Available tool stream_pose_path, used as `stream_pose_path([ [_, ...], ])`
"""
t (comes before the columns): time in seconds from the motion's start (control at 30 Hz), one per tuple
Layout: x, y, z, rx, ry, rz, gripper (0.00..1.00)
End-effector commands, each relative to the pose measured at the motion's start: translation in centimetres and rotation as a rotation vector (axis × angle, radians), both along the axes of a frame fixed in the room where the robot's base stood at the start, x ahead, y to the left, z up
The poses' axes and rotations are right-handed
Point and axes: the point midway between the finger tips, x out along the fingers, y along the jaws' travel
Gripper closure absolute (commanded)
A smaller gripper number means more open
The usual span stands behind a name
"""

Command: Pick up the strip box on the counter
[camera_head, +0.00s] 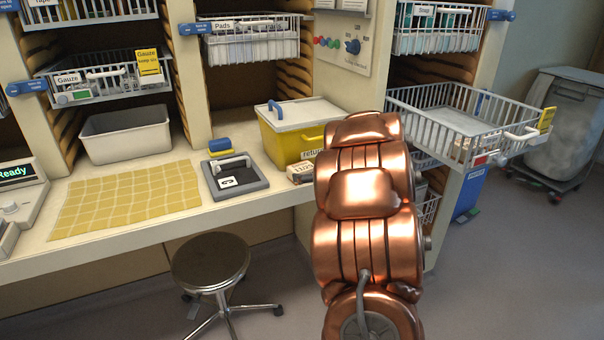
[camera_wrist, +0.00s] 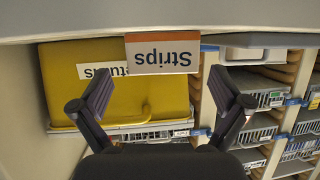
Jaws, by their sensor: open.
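The strip box (camera_head: 300,172) is a small white-and-brown box at the counter's front edge, just in front of the yellow returns bin (camera_head: 284,142). My copper arm stands close to its right side. In the wrist view, which is upside down, the strip box (camera_wrist: 163,52) shows its white "Strips" face and an orange-brown band. My gripper (camera_wrist: 160,105) is open and empty, its two dark fingers spread wide. The box lies ahead, lined up between the fingers and apart from them. My gripper is hidden behind my arm in the head view.
On the counter (camera_head: 120,225), left of the box, are a grey tray (camera_head: 255,186) and a yellow checked cloth (camera_head: 128,197). A stool (camera_head: 211,262) stands in front. A pulled-out wire basket (camera_head: 400,100) juts out at the right, near my arm.

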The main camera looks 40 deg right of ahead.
Motion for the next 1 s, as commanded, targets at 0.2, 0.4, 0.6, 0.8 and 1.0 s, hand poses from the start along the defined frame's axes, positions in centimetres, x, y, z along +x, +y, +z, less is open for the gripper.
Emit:
stream_pose_path([
  [0.2, 1.8, -0.1, -0.4, 0.001, 0.003, 0.001, 0.0],
  [0.4, 4.2, -0.5, -1.0, 0.001, 0.002, 0.001, 0.0],
  [0.6, 5.0, -0.8, -1.3, 0.001, 0.0, -0.001, 0.0],
  [0.8, 4.9, -0.8, -1.3, 0.001, 0.001, -0.001, 0.05],
  [1.0, 4.9, -0.8, -1.3, 0.0, 0.001, -0.002, 0.26],
])
